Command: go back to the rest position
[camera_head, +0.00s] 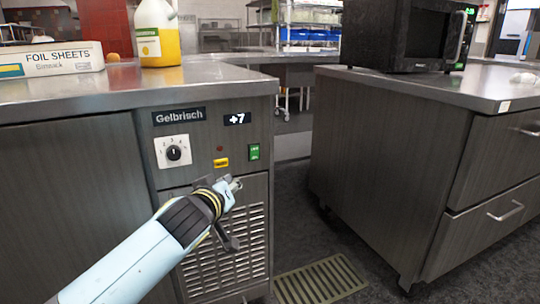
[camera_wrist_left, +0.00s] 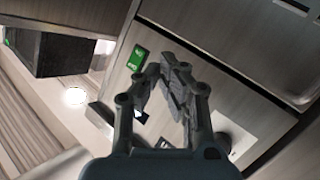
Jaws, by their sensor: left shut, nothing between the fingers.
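My left gripper (camera_head: 234,184) is in front of the grey refrigerated counter (camera_head: 75,160), just below its control panel. It is shut and empty; its fingertips also show in the left wrist view (camera_wrist_left: 168,60), drawn together. I cannot tell whether it touches the counter front. My light blue left arm comes in from the lower left. The right gripper is not in view.
On the counter top stand a foil sheets box (camera_head: 52,60) and a bottle of yellow liquid (camera_head: 158,34). A second counter (camera_head: 385,140) with a black microwave (camera_head: 405,35) stands at the right. Dark floor with a drain grate (camera_head: 318,281) lies between them.

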